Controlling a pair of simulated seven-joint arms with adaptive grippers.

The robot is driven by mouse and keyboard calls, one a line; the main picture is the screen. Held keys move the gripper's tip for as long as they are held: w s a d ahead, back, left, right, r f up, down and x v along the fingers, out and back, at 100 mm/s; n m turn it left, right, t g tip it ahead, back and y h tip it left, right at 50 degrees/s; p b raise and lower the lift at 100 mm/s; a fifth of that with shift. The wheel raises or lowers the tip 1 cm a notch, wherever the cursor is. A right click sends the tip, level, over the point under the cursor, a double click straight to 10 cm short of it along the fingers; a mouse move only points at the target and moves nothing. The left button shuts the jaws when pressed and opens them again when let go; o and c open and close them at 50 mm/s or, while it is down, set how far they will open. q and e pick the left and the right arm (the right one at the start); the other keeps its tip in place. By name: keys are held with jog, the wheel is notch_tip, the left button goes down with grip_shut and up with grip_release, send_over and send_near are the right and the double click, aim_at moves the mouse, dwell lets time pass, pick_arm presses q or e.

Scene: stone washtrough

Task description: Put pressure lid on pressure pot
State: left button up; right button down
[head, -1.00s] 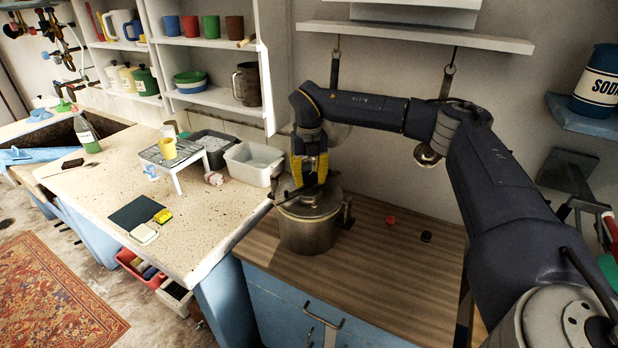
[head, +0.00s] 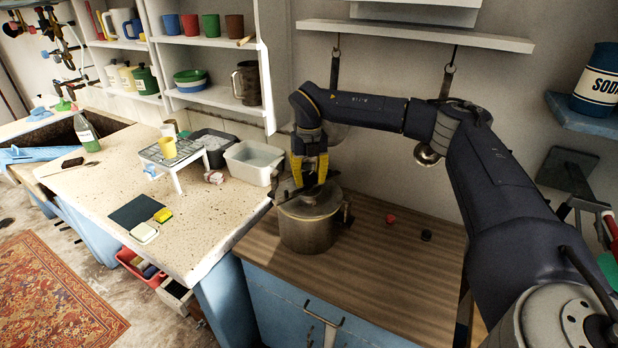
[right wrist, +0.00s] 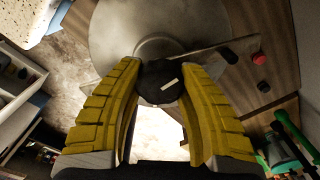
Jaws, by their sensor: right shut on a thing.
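The metal pressure pot (head: 308,232) stands on the wooden counter. The round grey pressure lid (head: 309,205) sits at the top of the pot in the head view; I cannot tell whether it is fully seated. The lid also fills the upper part of the right wrist view (right wrist: 115,40). My right gripper (head: 311,180) is above the lid, pointing down. Its yellow fingers are shut on the lid's dark knob (right wrist: 160,82), one finger on each side. My left gripper is not in view.
A red cap (head: 390,219) and a black cap (head: 426,235) lie on the wooden counter (head: 380,270) right of the pot. The counter right of the pot is mostly clear.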

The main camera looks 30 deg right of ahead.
dwell(0.3)
jog(key=shift+c, duration=1.4)
grip_release()
jog(key=shift+r, duration=3.5)
